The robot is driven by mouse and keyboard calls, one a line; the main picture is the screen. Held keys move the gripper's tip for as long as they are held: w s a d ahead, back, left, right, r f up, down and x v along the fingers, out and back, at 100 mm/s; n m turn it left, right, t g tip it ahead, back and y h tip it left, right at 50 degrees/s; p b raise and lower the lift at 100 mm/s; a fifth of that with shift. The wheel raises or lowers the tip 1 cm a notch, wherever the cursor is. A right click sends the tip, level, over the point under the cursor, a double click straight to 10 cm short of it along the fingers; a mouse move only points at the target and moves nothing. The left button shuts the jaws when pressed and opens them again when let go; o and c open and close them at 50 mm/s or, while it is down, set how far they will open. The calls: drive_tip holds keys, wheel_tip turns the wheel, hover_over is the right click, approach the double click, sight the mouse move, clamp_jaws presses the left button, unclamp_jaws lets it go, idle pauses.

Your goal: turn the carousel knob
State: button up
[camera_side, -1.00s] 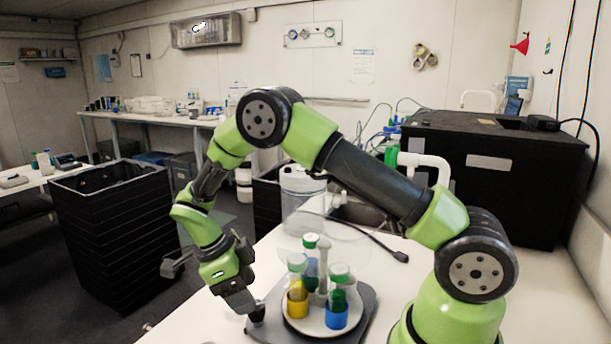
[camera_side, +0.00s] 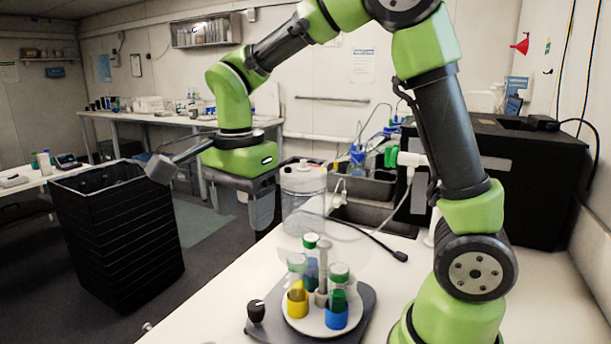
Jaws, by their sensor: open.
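The carousel knob (camera_side: 256,312) is a small black dial with a pale mark. It stands on the front left of a dark grey base plate (camera_side: 362,318). The carousel (camera_side: 312,326) is a round white plate on that base, with a pale centre post. It carries green-capped tubes in a yellow holder (camera_side: 298,304), a blue holder (camera_side: 336,314) and another blue holder behind. My gripper (camera_side: 240,200) is open and empty. It is high above and behind the knob, well apart from it, with its fingers pointing down.
The white bench (camera_side: 205,322) is clear left of the base. A black cable (camera_side: 370,240) lies behind the carousel. A clear container (camera_side: 302,195) and a sink (camera_side: 375,215) are farther back. A black bin (camera_side: 115,235) stands on the floor at left.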

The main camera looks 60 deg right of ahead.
drive_tip(key=s+r+n+t+y, duration=0.1)
drive_tip(key=s+r+n+t, duration=0.4)
drive_tip(key=s+n, duration=0.5)
drive_tip(key=shift+a+r+n+y, duration=0.4)
drive_tip(key=shift+a+r+n, duration=0.1)
drive_tip(key=shift+r, duration=0.1)
drive_tip(key=n+g, duration=0.2)
drive_tip(key=g, duration=0.3)
hover_over(256, 304)
drive_tip(key=s+a, duration=0.1)
drive_tip(key=a, duration=0.1)
wheel_tip(256, 304, down, 6)
drive_tip(key=w+d+f+n+g, duration=0.1)
drive_tip(key=w+d+f+g, duration=0.1)
drive_tip(key=f, duration=0.5)
drive_tip(key=w+d+f+n+g, duration=0.1)
drive_tip(key=w+f+g, duration=0.1)
drive_tip(key=f, duration=0.4)
drive_tip(key=shift+m, duration=0.3)
drive_tip(key=x, duration=0.9)
drive_tip(key=shift+s+f, duration=0.1)
drive_tip(key=shift+f, duration=0.05)
